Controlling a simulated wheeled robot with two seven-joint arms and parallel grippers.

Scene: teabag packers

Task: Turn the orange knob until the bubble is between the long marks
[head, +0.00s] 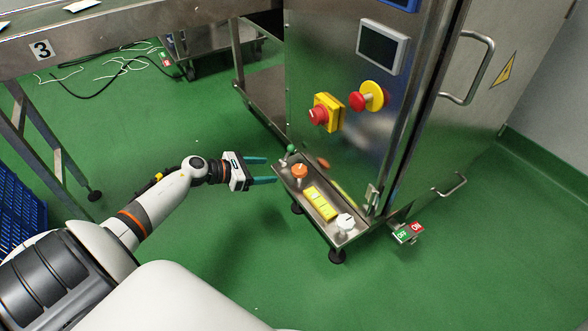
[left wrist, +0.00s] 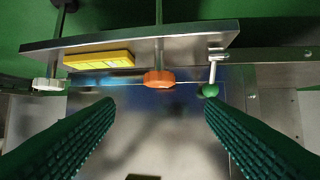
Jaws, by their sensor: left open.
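The orange knob (head: 300,171) stands on a small metal shelf (head: 333,233) at the foot of the steel cabinet. It also shows in the left wrist view (left wrist: 159,79), ahead of and between my fingers. A yellow level (head: 320,203) lies on the shelf beside the knob; its bubble and marks are too small to read. My left gripper (head: 266,171) is open, with its green fingers apart and empty, just left of the orange knob and not touching it. In the left wrist view the fingers (left wrist: 160,120) spread wide. My right gripper is not in view.
A white knob (head: 345,221) and a green-tipped lever (head: 291,150) flank the orange knob and level on the shelf. Red buttons (head: 318,115) stick out above. Red and green tags (head: 408,232) hang at the right.

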